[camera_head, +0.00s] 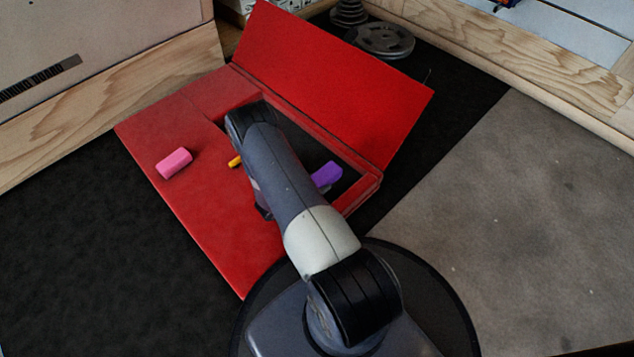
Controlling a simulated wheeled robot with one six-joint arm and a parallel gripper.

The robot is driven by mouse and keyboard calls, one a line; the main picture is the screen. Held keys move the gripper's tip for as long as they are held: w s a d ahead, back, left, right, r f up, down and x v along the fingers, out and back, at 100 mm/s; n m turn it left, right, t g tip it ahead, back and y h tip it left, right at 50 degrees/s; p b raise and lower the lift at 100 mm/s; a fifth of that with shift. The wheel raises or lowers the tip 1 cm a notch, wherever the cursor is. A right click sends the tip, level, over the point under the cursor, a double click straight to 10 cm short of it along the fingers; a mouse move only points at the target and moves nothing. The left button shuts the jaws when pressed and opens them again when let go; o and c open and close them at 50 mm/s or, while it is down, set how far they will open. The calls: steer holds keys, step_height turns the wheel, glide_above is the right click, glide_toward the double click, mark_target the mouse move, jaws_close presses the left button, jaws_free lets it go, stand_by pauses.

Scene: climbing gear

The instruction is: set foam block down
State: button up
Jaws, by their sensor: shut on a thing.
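A pink block (174,163) lies on the flat red surface (207,216) left of my arm. A purple block (326,175) shows just right of my arm, at the dark opening in the red case. A small yellow-orange piece (235,161) peeks out left of my arm. I cannot tell which of these is the foam block. My arm covers the middle of the case, and my gripper is hidden behind it. Whether the purple or yellow piece touches my gripper does not show.
The case's red lid (330,75) stands open at the back. Round grey weights (380,40) lie behind it. Wooden-framed panels border the left and back right. Black mat (80,240) is clear at left, and grey floor (520,220) is clear at right.

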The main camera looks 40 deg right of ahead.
steer(key=o, duration=1)
steer(key=shift+f, duration=0.4)
steer(key=shift+c, duration=0.2)
steer(key=shift+r, duration=0.2)
steer(key=p+v, duration=0.1)
steer(key=v, duration=0.2)
steer(key=p+v, duration=0.1)
steer(key=v, duration=0.3)
steer(key=r+p+v, duration=0.1)
steer(key=v, duration=0.2)
steer(key=shift+a+r+p, duration=0.15)
steer(key=shift+p, duration=0.2)
steer(key=shift+v, duration=0.8)
